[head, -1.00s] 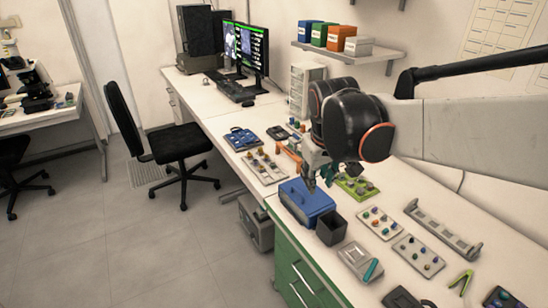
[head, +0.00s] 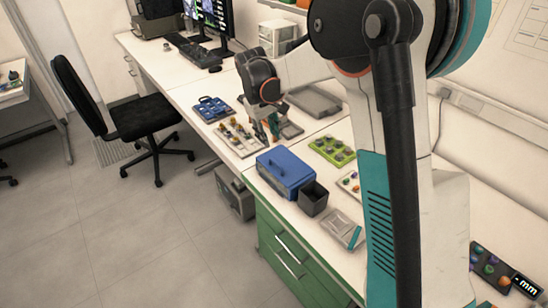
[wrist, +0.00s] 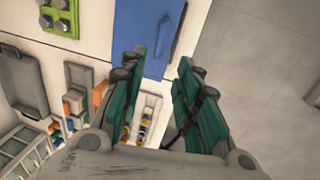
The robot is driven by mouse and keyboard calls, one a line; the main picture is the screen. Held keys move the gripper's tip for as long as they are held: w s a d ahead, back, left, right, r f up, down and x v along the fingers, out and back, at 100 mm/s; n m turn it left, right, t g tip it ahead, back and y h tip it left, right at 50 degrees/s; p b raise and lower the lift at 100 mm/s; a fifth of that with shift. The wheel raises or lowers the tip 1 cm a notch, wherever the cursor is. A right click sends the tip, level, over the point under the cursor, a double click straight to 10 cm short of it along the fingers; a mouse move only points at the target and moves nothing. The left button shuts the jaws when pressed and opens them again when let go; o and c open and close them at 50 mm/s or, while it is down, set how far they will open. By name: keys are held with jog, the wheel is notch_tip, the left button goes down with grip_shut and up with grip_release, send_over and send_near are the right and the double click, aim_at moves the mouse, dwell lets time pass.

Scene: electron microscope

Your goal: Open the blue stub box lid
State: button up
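The blue stub box (head: 285,172) sits on the bench near its front edge, and its lid looks shut. In the wrist view the blue box (wrist: 140,28) is at the top, with a raised blue handle-like bar on it. My gripper (head: 258,143) is beyond the box in the head view, over the bench next to a tray of stubs. In the wrist view my gripper (wrist: 162,62) has its teal fingers apart with nothing between them. Its fingertips point toward the box's near edge. I cannot tell its exact height.
A dark open bin (head: 313,198) stands beside the box on the right. A green stub tray (head: 332,150) lies behind it. A pale stub tray (head: 238,140) and a blue tray (head: 212,108) lie farther left. Floor lies beyond the bench edge.

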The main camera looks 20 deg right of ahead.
aim_at(276, 163)
jog(key=f+b, duration=0.1)
jog(key=f, duration=0.3)
jog(key=d+f+b, duration=0.1)
jog(key=f, duration=0.3)
jog(key=w+d+f+b, duration=0.1)
jog(key=f+b, duration=0.1)
jog(key=f, duration=0.2)
jog(key=shift+d+f, duration=0.15)
jog(key=shift+f, duration=0.05)
grip_shut()
